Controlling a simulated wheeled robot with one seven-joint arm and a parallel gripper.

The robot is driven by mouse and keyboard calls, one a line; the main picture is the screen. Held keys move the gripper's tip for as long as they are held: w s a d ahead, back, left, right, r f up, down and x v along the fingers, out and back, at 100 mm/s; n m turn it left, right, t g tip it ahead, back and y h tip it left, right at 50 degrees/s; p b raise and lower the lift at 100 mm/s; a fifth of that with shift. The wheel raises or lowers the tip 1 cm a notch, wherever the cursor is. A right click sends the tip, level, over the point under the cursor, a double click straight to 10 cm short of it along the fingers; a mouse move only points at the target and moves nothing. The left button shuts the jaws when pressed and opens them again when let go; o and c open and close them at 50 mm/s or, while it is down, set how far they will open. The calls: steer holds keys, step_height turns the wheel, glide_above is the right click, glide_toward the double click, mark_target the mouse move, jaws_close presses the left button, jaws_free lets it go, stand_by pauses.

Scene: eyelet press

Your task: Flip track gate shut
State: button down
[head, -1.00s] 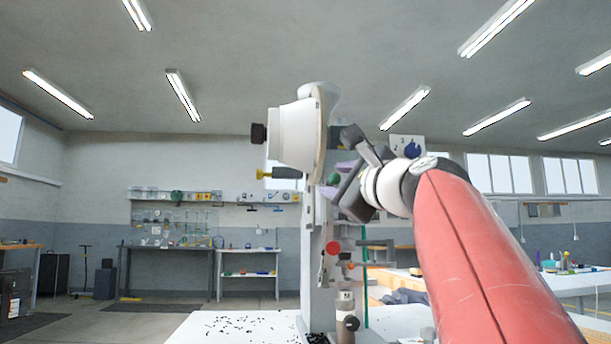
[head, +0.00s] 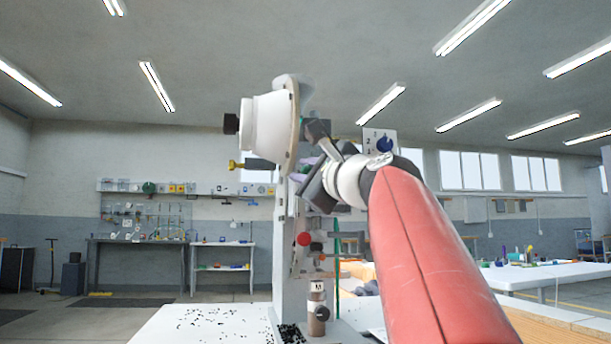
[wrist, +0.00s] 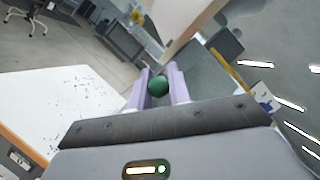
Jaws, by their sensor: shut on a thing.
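The eyelet press stands in the middle of the head view, with a round white hopper (head: 265,128) on top of a pale upright column (head: 287,265). My gripper (head: 301,170) is close against the right side of the press, just below the hopper's rim. In the wrist view my gripper's pale purple fingers (wrist: 160,84) are shut on a round green knob (wrist: 158,86). The track gate itself cannot be made out clearly; the hopper and my own wrist hide much of this spot in the head view.
A red knob (head: 304,239) and a brown-and-white cylinder (head: 318,308) sit lower on the press. Small dark eyelets lie scattered on the white table (head: 170,330). A yellow-ended knob (head: 234,165) sticks out left of the column. Benches stand well back.

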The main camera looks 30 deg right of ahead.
steer(key=f+t+b, duration=0.1)
steer(key=b, duration=0.2)
steer(key=shift+f+n+y, duration=0.2)
steer(key=shift+n+y, duration=0.1)
steer(key=shift+w+r+n+t+b, duration=0.1)
steer(key=shift+n+t+b, duration=0.2)
steer(key=shift+t+b, duration=0.7)
steer(key=shift+r+g, duration=0.1)
steer(key=shift+g, duration=0.2)
steer(key=c, duration=1.4)
jaws_free()
steer(key=shift+o, duration=0.2)
steer(key=b+v, duration=0.3)
steer(key=v, duration=0.5)
steer(key=shift+w, duration=0.1)
